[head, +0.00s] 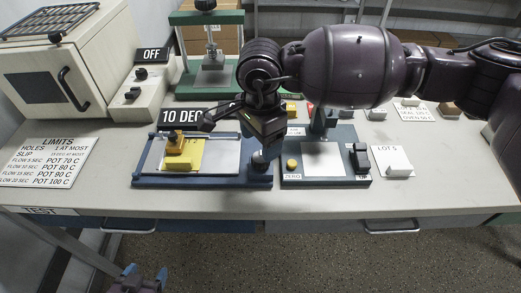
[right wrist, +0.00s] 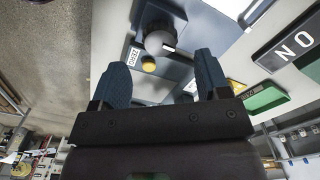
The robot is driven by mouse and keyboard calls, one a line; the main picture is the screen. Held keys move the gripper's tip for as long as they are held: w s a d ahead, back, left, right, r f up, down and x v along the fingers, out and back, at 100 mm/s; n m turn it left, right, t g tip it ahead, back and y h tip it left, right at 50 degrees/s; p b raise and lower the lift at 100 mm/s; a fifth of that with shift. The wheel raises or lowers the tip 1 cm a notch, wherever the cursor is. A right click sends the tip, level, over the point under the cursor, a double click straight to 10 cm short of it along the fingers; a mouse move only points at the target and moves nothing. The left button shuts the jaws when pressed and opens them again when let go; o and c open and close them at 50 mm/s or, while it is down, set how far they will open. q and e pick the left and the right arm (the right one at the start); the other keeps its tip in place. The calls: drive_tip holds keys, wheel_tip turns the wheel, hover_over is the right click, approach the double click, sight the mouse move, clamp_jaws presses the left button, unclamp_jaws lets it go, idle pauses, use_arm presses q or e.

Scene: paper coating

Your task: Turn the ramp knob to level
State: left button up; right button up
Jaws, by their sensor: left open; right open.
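The ramp (head: 146,180) is a blue base with a pale plate and a yellow block (head: 186,156) on it. A sign behind it (head: 184,116) reads 10 DEG. The dark round ramp knob (head: 260,163) is at the base's right end. My right gripper (head: 238,138) is open and empty above the ramp's right part. In the right wrist view the knob (right wrist: 160,42) shows beyond the gap between the open fingers (right wrist: 163,64), apart from them. My left gripper (head: 146,277) is open and empty at the bottom edge, in front of the table.
Right of the ramp is a blue unit with a white plate (head: 322,160), a yellow button (head: 292,164) and a ZERO label. An oven (head: 62,70), an OFF switch box (head: 138,95) and a LIMITS card (head: 48,160) are at left.

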sight(260, 157)
wheel_tip(260, 157, up, 4)
drive_tip(key=shift+r, duration=0.8)
